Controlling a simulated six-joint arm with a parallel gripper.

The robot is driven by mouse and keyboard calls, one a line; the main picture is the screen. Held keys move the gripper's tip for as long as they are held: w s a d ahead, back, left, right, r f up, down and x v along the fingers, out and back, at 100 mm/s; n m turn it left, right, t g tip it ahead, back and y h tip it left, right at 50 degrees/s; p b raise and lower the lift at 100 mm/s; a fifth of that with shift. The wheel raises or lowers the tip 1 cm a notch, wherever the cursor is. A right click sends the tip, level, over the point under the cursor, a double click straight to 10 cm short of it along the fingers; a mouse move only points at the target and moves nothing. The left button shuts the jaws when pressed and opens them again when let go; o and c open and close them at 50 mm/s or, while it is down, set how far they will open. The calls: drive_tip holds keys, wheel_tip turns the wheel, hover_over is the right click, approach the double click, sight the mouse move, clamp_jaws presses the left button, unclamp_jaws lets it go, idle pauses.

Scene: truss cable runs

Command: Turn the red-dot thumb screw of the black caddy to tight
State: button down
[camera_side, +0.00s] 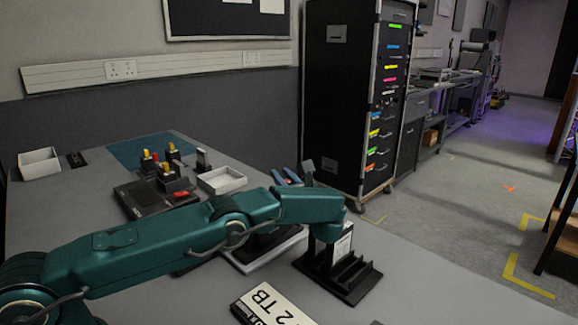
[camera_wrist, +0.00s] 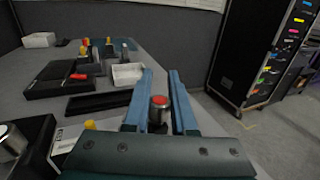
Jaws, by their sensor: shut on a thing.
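In the side view, my blue fingertips (camera_side: 286,177) show behind the arm. I cannot tell how tight the screw is.
A black slotted rack (camera_side: 349,281) holds an upright white-labelled drive. A "2 TB" labelled box (camera_side: 272,305) lies at the front. A tall black cabinet (camera_side: 340,95) stands beyond the table.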

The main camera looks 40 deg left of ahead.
idle(0.4)
drive_tip(key=c, duration=0.7)
unclamp_jaws()
drive_tip(key=shift+r, duration=0.1)
drive_tip(key=s+a+r, duration=0.2)
drive_tip(key=r, duration=0.1)
drive_tip(key=s+a+r, duration=0.3)
drive_tip(key=r, duration=0.1)
drive_tip(key=s+a+r, duration=0.3)
drive_tip(key=shift+s+a+r, duration=0.1)
drive_tip(key=shift+a+r, duration=0.15)
drive_tip(key=shift+r, duration=0.15)
